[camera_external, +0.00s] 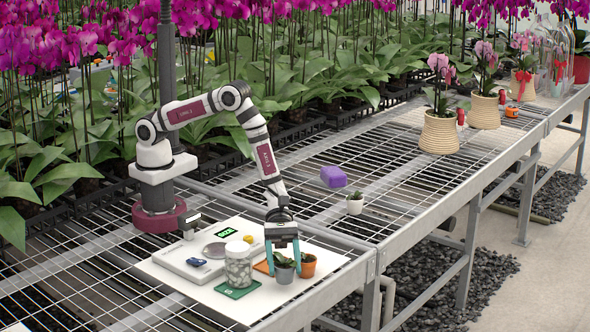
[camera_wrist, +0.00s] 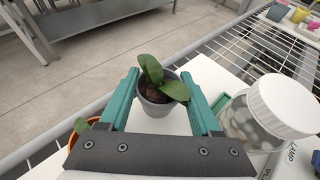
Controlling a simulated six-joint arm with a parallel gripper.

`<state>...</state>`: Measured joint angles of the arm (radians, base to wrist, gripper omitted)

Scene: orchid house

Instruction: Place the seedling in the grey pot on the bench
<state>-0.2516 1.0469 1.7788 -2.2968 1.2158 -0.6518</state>
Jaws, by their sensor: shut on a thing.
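The grey pot (camera_external: 284,274) holds a seedling (camera_external: 283,259) with a few broad green leaves. My gripper (camera_external: 283,256) points down over the white board (camera_external: 175,277) on the bench, its teal fingers on either side of this pot. In the wrist view the grey pot (camera_wrist: 157,107) sits between the two fingers, its seedling (camera_wrist: 161,80) leaning over the rim. The gripper (camera_wrist: 161,92) is shut on the pot. I cannot tell whether the pot's base touches the board. The wire-mesh bench (camera_external: 345,219) extends to the right of the board.
A terracotta pot (camera_external: 308,268) stands close beside the grey pot. A lidded jar (camera_external: 238,268) on a green mat (camera_external: 236,292) and a scale (camera_external: 196,265) are to the left.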

